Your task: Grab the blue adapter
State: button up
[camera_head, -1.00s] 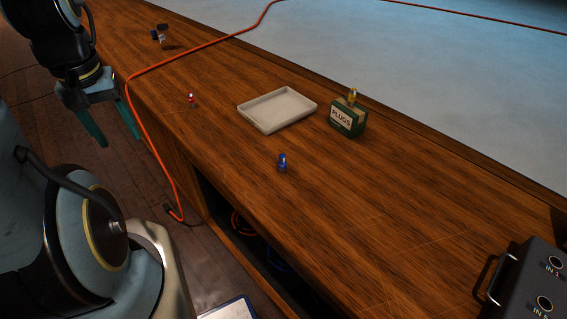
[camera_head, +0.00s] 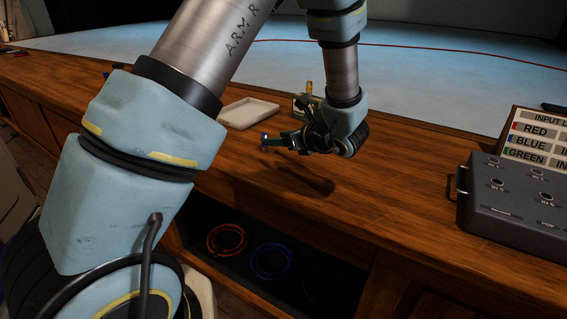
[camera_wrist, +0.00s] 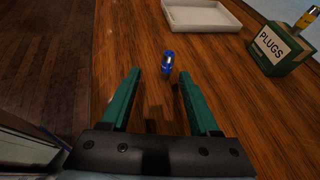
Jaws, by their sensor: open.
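The blue adapter (camera_wrist: 167,63) stands upright on the wooden desk in the wrist view. It is ahead of my open fingers and roughly centred between them, just past the fingertips. My gripper (camera_wrist: 158,80) has two green fingers spread apart with nothing between them. The rest of the adapter is hidden there by the fingers.
A pale tray (camera_wrist: 201,16) lies beyond the adapter. A green PLUGS box (camera_wrist: 279,48) with a yellow-topped plug stands to the right. A grey input box (camera_head: 515,195) and a label card (camera_head: 540,140) are at the desk's right. Coiled cables (camera_head: 271,262) lie on the shelf below.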

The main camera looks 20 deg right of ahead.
aim_at(265, 151)
jog(key=shift+s+d+f+m+t+h, duration=0.1)
jog(key=shift+d+m+t+h, duration=0.1)
jog(key=shift+d, duration=0.15)
jog(key=shift+d+f+m+t+h, duration=0.1)
jog(key=shift+d+m, duration=0.1)
jog(key=shift+d, duration=0.1)
jog(key=shift+w+f, duration=0.1)
jog(key=shift+w, duration=0.25)
jog(key=p+x, duration=0.1)
jog(key=x, duration=0.3)
jog(key=shift+f, duration=0.1)
jog(key=x, duration=0.2)
jog(key=p+x, duration=0.1)
jog(key=x, duration=0.1)
jog(key=shift+s+a+f, duration=0.15)
jog(key=shift+a+f, duration=0.1)
jog(key=shift+w+a+f+p, duration=0.2)
jog(key=shift+w+f+p, duration=0.1)
jog(key=shift+w, duration=0.3)
jog(key=shift+c, duration=0.3)
grip_shut()
